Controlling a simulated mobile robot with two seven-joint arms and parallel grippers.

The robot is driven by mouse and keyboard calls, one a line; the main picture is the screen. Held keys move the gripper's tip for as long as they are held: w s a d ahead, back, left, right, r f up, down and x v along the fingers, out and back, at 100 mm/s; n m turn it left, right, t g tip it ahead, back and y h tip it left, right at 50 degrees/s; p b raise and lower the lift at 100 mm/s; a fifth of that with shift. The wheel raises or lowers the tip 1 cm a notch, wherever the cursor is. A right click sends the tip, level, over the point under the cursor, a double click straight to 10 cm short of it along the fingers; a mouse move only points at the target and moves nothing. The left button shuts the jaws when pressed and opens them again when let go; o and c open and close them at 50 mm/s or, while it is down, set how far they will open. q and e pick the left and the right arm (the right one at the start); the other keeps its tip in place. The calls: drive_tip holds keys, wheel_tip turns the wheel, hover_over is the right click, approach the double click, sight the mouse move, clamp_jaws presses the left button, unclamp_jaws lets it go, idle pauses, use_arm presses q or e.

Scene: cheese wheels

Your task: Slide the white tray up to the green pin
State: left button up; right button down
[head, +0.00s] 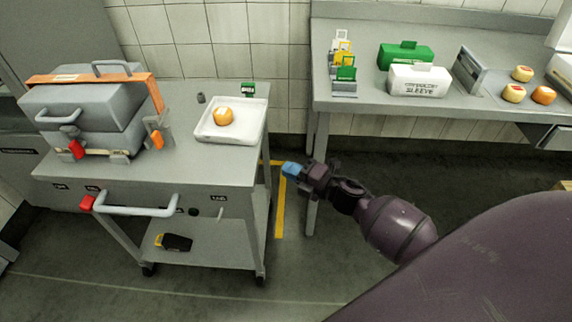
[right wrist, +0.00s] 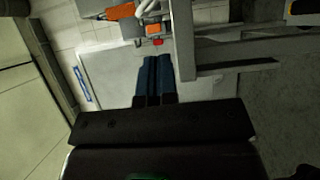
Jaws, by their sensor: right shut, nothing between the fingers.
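The white tray (head: 255,131) lies on the cart top near its right edge, with an orange-and-cream cheese wheel (head: 223,116) in it. A small green pin-like piece (head: 247,89) stands at the tray's back right edge; I cannot tell whether the two touch. My right gripper (head: 290,168), with blue fingertips, is shut and empty. It is to the right of the cart and nearer than the tray, touching neither. Its closed fingers (right wrist: 155,75) also show in the right wrist view. My left gripper is not in view.
A grey press-like machine (head: 85,110) with an orange bar fills the cart's left side. A small grey peg (head: 201,98) stands left of the tray. A side table (head: 420,105) at right holds boxes, tags and several cheeses. Open floor lies between cart and table.

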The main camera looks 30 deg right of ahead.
drive_tip(key=x, duration=0.3)
drive_tip(key=d+x, duration=0.1)
drive_tip(key=x, duration=0.3)
drive_tip(key=w+d+b+x, duration=0.1)
drive_tip(key=x, duration=0.2)
drive_tip(key=shift+w, duration=0.55)
drive_tip(key=shift+d, duration=0.1)
